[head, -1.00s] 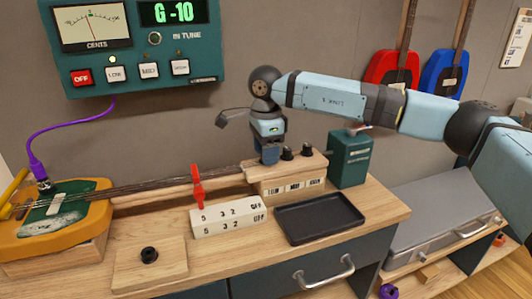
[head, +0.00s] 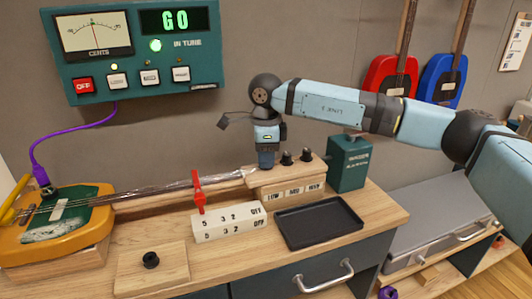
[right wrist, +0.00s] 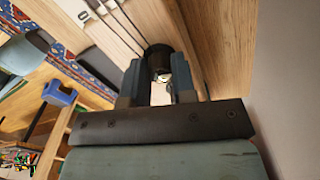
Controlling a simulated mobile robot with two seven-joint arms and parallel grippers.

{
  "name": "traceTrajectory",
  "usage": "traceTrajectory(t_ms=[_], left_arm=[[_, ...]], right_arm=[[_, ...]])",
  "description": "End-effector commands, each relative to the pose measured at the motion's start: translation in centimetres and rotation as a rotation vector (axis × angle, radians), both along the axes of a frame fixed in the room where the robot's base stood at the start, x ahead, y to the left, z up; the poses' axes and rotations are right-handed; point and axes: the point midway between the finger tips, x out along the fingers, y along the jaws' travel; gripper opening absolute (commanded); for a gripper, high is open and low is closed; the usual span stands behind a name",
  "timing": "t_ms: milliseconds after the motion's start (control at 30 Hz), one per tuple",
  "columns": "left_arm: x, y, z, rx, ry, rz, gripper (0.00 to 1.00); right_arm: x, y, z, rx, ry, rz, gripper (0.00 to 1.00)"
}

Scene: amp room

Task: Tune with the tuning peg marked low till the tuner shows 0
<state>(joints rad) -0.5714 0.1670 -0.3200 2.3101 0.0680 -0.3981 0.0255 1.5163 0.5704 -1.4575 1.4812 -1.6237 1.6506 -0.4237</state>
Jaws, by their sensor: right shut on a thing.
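The tuner (head: 130,85) on the wall reads "G 0". Its green light (head: 155,46) under the display is lit and the needle (head: 93,27) stands near the middle of the dial. My right gripper (head: 266,165) points down over the left end of the wooden peg block (head: 300,180), above the label LOW. In the right wrist view its fingers (right wrist: 160,85) are shut on the dark low tuning peg (right wrist: 158,52). In the head view the gripper hides that peg. The other two pegs (head: 286,158) stand free to its right. My left gripper is out of view.
The yellow and green instrument body (head: 65,225) lies at left, its strings running to the peg block. A black tray (head: 318,222) and green box (head: 349,165) are close by.

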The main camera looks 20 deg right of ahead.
Motion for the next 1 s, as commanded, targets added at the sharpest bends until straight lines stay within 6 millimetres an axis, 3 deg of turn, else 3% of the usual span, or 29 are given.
traceTrajectory(t_ms=[267, 300, 400, 767, 1000], left_arm=[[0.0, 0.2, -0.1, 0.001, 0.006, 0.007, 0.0], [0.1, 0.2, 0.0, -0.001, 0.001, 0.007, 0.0], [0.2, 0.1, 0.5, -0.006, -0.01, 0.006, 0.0], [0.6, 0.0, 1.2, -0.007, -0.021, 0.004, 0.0], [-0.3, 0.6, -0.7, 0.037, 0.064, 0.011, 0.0]], right_arm=[[0.0, 0.0, 0.1, 0.0, -0.002, -0.006, 0.01], [0.0, 0.0, 0.1, 0.0, -0.002, -0.006, 0.34], [0.0, 0.0, 0.1, 0.0, -0.002, -0.005, 0.5], [0.0, 0.0, 0.9, 0.001, -0.002, -0.005, 0.5], [0.1, 0.0, 5.7, 0.001, -0.004, -0.004, 0.5]])
